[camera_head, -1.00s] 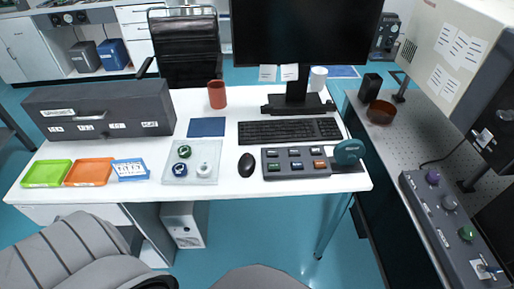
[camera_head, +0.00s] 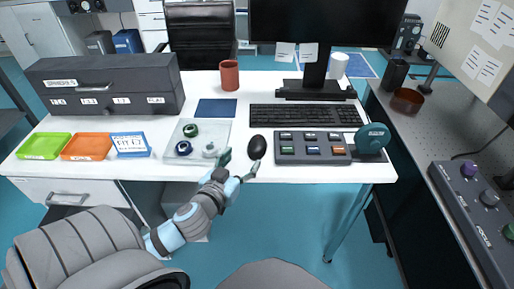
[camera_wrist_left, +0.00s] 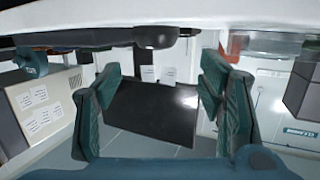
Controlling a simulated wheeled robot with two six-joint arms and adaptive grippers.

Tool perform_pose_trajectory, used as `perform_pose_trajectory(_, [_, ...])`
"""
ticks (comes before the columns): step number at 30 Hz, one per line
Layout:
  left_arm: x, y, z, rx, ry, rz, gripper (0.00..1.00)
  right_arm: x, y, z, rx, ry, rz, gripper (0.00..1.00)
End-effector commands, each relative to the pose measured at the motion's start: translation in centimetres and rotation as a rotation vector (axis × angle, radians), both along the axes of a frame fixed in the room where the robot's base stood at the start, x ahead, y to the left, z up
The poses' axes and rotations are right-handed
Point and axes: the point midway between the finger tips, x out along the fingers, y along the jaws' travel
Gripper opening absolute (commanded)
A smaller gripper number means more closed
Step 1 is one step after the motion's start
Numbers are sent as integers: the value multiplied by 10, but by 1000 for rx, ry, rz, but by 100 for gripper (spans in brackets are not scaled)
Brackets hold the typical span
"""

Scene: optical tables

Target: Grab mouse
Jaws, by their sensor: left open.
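The black mouse (camera_head: 257,146) lies on the white table (camera_head: 330,174) near its front edge, between a clear tray and a dark button panel. My left gripper (camera_head: 240,162) is at the table's front edge, just in front of the mouse and slightly to its left. Its fingers are open and empty. In the left wrist view, which looks upside down, the mouse (camera_wrist_left: 157,37) shows beyond the gap between the open fingers (camera_wrist_left: 160,80). The fingers do not appear to touch it. My right gripper is not in view.
The tray (camera_head: 197,140) with knobs is left of the mouse. The button panel (camera_head: 313,150) and a round teal thing (camera_head: 372,138) are to its right. The keyboard (camera_head: 306,115) and blue pad (camera_head: 217,108) lie behind. A monitor (camera_head: 325,25) stands at the back.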

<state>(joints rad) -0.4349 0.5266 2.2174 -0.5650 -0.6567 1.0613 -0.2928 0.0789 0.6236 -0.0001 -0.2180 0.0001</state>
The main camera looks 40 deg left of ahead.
Motion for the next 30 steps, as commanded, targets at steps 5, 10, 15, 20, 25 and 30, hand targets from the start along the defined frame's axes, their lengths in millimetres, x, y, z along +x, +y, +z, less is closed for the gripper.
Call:
perform_pose_trajectory(5, [26, 7, -7, -1, -1, 0, 63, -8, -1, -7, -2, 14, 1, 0])
perform_pose_trajectory(10, [44, 10, -10, 0, -2, 1, 63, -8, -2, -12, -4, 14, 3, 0])
perform_pose_trajectory(15, [75, 16, -16, -2, 0, 1, 63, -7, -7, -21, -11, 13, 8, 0])
perform_pose_trajectory(20, [83, 18, -16, 0, 1, -1, 63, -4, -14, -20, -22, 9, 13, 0])
perform_pose_trajectory(25, [82, 18, -16, -1, 2, -1, 51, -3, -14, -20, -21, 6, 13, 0])
perform_pose_trajectory(30, [82, 18, -16, -1, 2, -1, 24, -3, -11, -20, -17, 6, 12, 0])
